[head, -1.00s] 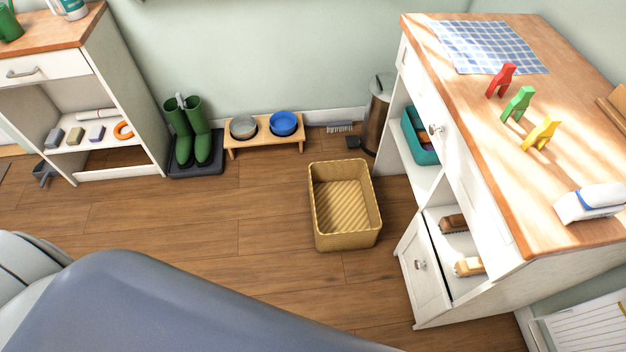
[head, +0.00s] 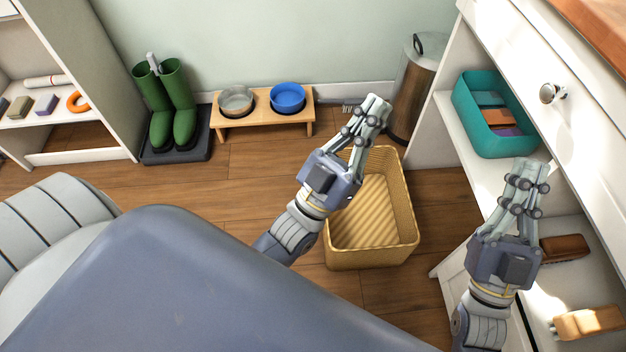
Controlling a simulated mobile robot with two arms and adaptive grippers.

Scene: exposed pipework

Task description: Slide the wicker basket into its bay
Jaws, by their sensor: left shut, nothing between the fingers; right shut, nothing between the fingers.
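The wicker basket (head: 372,253) stands upright and empty on the wooden floor, left of the white cabinet (head: 447,180). My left gripper (head: 377,106) is shut and empty. It shows in front of the basket's left and back part and hides some of the rim; I cannot tell whether it touches. My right gripper (head: 530,172) is shut and empty, in front of the cabinet's open shelves to the right of the basket. Which opening is the basket's bay is not clear from this view.
A teal bin (head: 488,128) sits on the cabinet shelf. Brushes (head: 590,322) lie in the lower compartment. A metal trash can (head: 417,75), a bowl stand (head: 262,122) and green boots (head: 176,110) stand along the wall. Floor left of the basket is clear.

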